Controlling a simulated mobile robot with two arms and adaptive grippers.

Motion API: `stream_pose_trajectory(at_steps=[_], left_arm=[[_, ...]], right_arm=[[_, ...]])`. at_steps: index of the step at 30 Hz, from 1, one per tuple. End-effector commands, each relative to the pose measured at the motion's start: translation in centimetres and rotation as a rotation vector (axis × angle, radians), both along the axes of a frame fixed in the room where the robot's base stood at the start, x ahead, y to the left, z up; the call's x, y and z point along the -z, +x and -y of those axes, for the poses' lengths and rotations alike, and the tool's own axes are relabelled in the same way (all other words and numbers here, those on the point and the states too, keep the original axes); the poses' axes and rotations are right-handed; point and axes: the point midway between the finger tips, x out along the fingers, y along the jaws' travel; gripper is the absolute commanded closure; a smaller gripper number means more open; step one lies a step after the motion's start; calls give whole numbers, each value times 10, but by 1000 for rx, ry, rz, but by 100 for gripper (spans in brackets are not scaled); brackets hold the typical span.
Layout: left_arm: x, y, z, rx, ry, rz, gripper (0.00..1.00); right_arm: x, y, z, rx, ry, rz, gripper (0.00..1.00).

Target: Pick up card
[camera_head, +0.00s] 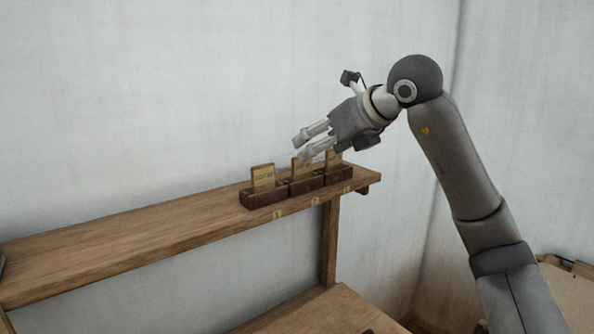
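Three tan wooden cards stand upright in dark brown holders on a wooden shelf. The left card (263,177) is in full view in the left holder (263,197). The middle card (301,168) and the right card (333,159) stand in their holders behind and to the right. My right gripper (302,148) comes in from the right, its fingers pointing left and down. It is just above the middle and right cards in the picture. Its two fingers are apart with nothing between them. I cannot tell whether a fingertip touches a card. My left gripper is not in view.
The wooden shelf (130,245) runs along the pale wall, with its left stretch bare. Small number marks are on its front edge below the holders. A wooden post (329,240) stands under the shelf. A wooden surface (320,313) lies below.

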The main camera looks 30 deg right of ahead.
Motion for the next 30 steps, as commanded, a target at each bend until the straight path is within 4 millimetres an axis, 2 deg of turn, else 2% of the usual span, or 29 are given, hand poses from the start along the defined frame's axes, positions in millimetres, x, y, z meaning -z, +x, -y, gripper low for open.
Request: stream_pose_trajectory(at_steps=[5, 18, 26, 30], left_arm=[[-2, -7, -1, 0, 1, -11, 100], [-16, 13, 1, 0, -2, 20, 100], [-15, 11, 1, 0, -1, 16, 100], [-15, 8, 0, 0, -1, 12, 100]], right_arm=[[10, 14, -2, -2, 1, 0, 29], [43, 50, -11, -4, 3, -1, 29], [46, 53, -11, -3, 2, 0, 29], [46, 53, -11, -3, 2, 0, 44]])
